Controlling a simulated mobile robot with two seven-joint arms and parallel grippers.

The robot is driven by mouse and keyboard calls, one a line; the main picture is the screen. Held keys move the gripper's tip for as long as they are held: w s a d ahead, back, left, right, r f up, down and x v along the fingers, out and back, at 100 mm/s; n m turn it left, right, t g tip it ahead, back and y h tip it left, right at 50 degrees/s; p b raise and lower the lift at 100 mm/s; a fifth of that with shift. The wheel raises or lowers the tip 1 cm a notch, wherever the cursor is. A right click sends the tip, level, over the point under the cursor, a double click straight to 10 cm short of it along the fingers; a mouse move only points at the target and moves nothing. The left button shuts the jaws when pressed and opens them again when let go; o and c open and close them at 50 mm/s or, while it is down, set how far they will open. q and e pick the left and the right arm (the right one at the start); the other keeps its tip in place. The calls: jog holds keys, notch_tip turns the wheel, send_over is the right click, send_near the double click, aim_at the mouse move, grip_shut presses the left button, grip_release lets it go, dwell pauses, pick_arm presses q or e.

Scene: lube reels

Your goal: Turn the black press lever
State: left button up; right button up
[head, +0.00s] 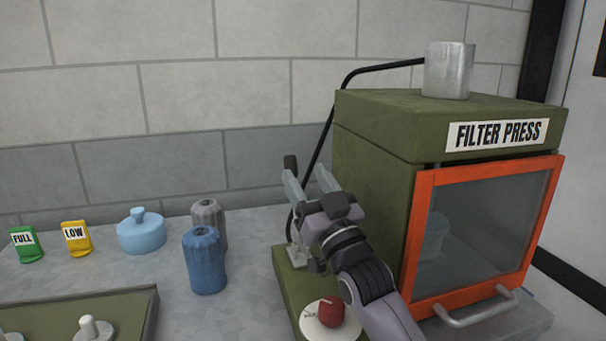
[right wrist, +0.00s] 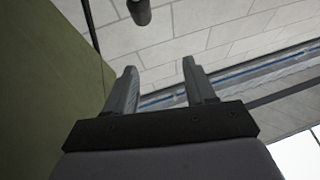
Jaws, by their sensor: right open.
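The black press lever's knob (head: 290,163) stands upright beside the left side of the green filter press (head: 375,160). The lever's shaft is largely hidden behind my right gripper, and a metal bracket (head: 295,254) shows below on the green base. My right gripper (head: 305,174) is open, its fingers pointing up and away near the knob. In the right wrist view the black knob (right wrist: 139,10) is at the top edge, beyond the open fingertips (right wrist: 160,66). Nothing is between the fingers. My left gripper is not in view.
The press has an orange-framed glass door (head: 480,235), closed, and a metal cylinder (head: 448,70) on top. A red knob (head: 331,312) on a white dial sits close under my right arm. Blue (head: 204,262) and grey (head: 208,222) canisters stand left on the bench.

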jog(key=shift+v, duration=2.35)
